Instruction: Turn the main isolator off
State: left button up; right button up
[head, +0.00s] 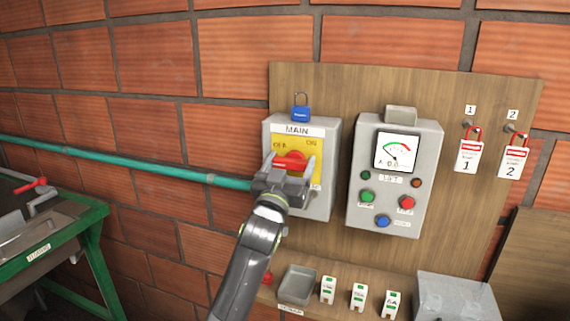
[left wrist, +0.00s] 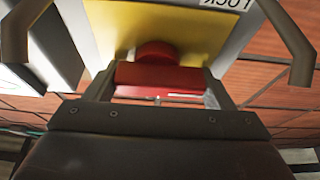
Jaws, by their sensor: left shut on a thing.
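The main isolator (head: 328,195) is a grey box with a yellow plate, marked MAIN, OFF and ON, on the wooden board. Its red handle (head: 290,160) lies roughly level, with its left end near OFF and the ON mark at upper right. My left gripper (head: 287,168) is shut on the red handle, its fingers at the two sides. In the left wrist view the red handle (left wrist: 160,78) sits between the fingers, in front of the yellow plate. The gripper hides the lower part of the plate. My right gripper is not in view.
A blue padlock (head: 301,113) hangs above the isolator. A grey meter panel (head: 428,150) with buttons is close on the right, then two numbered tags (head: 470,156) on hooks. A shelf below holds a grey tray (head: 297,285) and several small labelled blocks. A green pipe (head: 150,170) runs along the left wall.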

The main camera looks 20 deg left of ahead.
pick_arm(q)
jog(key=o, duration=0.8)
jog(key=shift+r, duration=0.25)
jog(key=shift+o, duration=0.9)
jog(key=shift+s+a, duration=0.1)
jog(key=shift+a, duration=0.05)
jog(key=shift+f, duration=0.15)
jog(key=shift+s+f, duration=0.35)
jog(key=b+v, duration=0.6)
jog(key=v, duration=1)
jog(key=shift+s, duration=0.3)
jog(key=shift+a+r, duration=0.1)
